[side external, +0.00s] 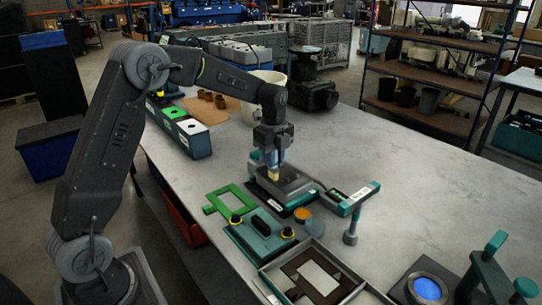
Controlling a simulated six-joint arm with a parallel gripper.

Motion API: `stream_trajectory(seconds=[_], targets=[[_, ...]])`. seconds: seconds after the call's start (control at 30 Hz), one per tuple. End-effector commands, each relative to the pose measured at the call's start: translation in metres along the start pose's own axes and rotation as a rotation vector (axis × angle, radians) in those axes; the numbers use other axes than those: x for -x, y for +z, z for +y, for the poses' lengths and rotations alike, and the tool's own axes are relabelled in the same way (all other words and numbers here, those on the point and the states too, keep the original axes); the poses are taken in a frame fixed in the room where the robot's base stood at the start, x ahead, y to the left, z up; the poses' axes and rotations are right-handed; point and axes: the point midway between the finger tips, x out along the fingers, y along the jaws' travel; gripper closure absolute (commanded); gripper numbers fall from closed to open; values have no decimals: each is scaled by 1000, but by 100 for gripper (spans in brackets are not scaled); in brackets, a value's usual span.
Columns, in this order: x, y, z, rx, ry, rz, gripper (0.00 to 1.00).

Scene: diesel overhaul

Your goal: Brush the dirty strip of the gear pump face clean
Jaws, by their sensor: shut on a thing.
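My gripper (268,150) points down over the work near the middle of the table. It is shut on a small brush (273,173), of which a yellowish lower part shows below the jaws. A grey block on a dark base (291,184) lies right under the brush and looks like the gear pump face. The brush tip is at or just above the block's top; I cannot tell whether they touch. The dirty strip is too small to make out, and the gripper and brush hide part of the block.
A green frame (232,200), a teal block with yellow knobs (262,237) and a teal stand (350,197) crowd around the block. A divided tray (363,297) and a teal fixture (489,275) stand in front. The table's right side (420,180) is clear.

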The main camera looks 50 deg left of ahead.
Motion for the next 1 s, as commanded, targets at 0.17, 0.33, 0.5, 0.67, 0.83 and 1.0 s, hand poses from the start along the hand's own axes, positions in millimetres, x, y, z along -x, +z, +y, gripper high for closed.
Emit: stream_trajectory(seconds=[0.17,0.33,0.5,0.67,0.83,1.0], targets=[[0,-2,0,1,0,0,100],[0,-2,0,0,1,0,100],[0,-6,0,0,1,0,100],[0,-14,0,-2,1,0,100],[0,-20,0,0,1,0,100],[-1,-20,0,1,1,0,100]])
